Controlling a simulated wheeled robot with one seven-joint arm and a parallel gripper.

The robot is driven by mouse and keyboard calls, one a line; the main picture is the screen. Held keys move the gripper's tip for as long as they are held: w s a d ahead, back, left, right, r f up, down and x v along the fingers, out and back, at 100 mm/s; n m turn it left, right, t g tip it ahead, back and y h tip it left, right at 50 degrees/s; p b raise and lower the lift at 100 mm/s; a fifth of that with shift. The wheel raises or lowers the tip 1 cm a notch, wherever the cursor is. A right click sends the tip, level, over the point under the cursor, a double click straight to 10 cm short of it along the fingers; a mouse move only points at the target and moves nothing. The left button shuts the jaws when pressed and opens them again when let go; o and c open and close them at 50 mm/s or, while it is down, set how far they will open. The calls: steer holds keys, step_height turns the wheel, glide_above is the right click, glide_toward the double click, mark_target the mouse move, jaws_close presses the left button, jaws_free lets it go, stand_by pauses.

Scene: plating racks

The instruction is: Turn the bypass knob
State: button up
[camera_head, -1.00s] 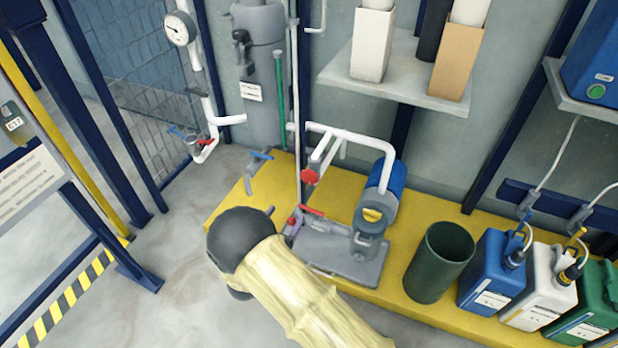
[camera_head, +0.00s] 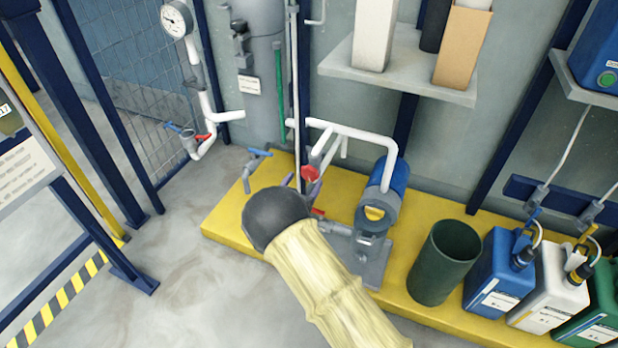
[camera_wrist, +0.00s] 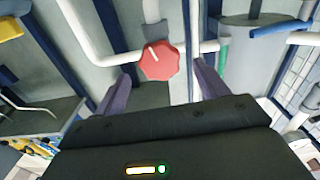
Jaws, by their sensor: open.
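My gripper (camera_wrist: 161,72) is open, with one purple-grey finger to each side of the knob in that view. No contact shows, and the remaining gap in depth is hard to tell. In the head view my gripper (camera_head: 301,185) is just below the knob, partly hidden behind my dark wrist.
The blue pump (camera_head: 384,190) and a dark green bin (camera_head: 445,262) stand on the yellow platform (camera_head: 228,220). White pipes (camera_head: 350,132) run close around the knob. A red-handled valve (camera_head: 203,137) is on the left pipe. A shelf (camera_head: 400,78) hangs above.

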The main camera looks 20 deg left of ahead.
mark_target(308, 175)
steer(key=w+b, duration=0.1)
steer(key=w, duration=0.3)
steer(key=shift+w+d+f, duration=0.1)
steer(key=shift+d, duration=0.05)
steer(key=shift+w+b, duration=0.3)
steer(key=shift+w, duration=0.15)
steer(key=shift+c, duration=0.2)
steer(key=c, duration=0.9)
